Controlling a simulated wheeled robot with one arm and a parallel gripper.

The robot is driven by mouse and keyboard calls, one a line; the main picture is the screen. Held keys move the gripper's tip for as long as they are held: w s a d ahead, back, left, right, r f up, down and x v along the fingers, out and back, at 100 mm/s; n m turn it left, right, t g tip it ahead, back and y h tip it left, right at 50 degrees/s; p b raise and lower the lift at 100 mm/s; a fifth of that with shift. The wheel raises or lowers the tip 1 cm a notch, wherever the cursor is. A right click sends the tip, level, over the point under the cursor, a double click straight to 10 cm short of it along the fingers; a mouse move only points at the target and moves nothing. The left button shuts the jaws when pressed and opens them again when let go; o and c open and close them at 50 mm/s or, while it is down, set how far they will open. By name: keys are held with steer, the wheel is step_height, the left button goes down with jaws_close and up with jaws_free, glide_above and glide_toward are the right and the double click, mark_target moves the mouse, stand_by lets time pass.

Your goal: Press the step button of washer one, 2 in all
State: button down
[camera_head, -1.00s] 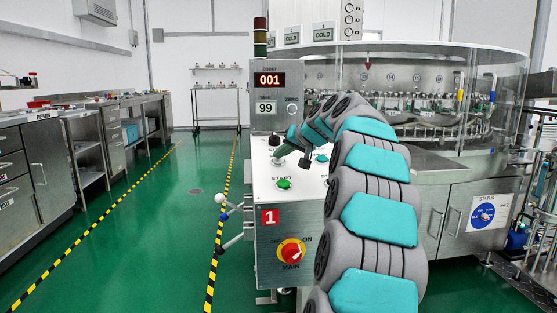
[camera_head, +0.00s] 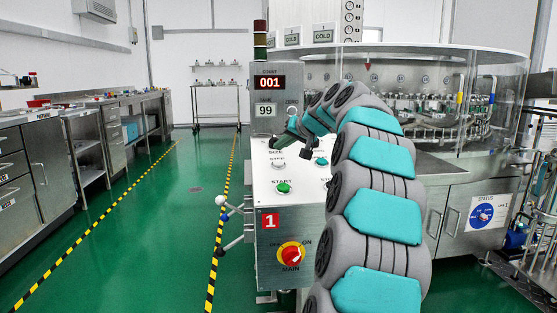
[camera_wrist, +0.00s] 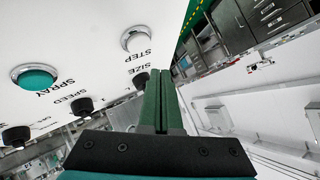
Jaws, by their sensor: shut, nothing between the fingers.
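Washer one's white control panel (camera_head: 262,195) stands in the middle of the head view with a red "1" plate. Its white step button (camera_head: 278,163) shows bare, above the green start button (camera_head: 284,187). In the wrist view the step button (camera_wrist: 137,39) is a white round cap in a metal ring, ahead of and slightly left of the fingertips. My gripper (camera_head: 256,146) is above and beyond the button in the head view, apart from it. Its green fingers (camera_wrist: 161,78) are shut together and empty. The gripper partly hides the upper panel, including the size knob.
The teal spray button (camera_head: 321,160) is right of the step button. The display (camera_head: 269,81) reads 001, with 99 below. A red main switch (camera_head: 291,255) is low on the front. A glass-walled rotary machine (camera_head: 430,75) stands behind; the floor at left is clear.

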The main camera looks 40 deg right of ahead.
steer(key=shift+s+a+r+p, duration=0.15)
steer(key=shift+r+p, duration=0.1)
steer(key=shift+r, duration=0.35)
steer(key=shift+s+a+r+p, duration=0.1)
steer(key=shift+r+p, duration=0.15)
steer(key=shift+r, duration=0.3)
steer(key=s+a+f+n+g+y+p, duration=0.1)
steer(key=s+a+f+g, duration=0.3)
steer(key=a, duration=0.6)
steer(key=s+a+f+n+y, duration=0.1)
steer(key=s+a+f+n, duration=0.3)
steer(key=a, duration=0.6)
steer(key=s+a+f+m+g+y+p, duration=0.1)
steer(key=s+a+f+g, duration=0.15)
steer(key=a+f, duration=0.55)
steer(key=s+a+f+n+g, duration=0.2)
steer(key=s+a+f+g, duration=0.25)
steer(key=s+a, duration=0.65)
steer(key=s+f+g+h, duration=0.1)
steer(key=s+f, duration=0.2)
steer(key=s, duration=0.4)
steer(key=s+f+n, duration=0.1)
steer(key=s+f, duration=0.2)
steer(key=s, duration=0.3)
steer(key=s+f+g+h+p, duration=0.1)
steer(key=s+f, duration=0.2)
steer(key=s, duration=0.4)
steer(key=shift+s+d+g+h, duration=0.3)
steer(key=shift+s+d, duration=0.05)
steer(key=shift+d, duration=0.05)
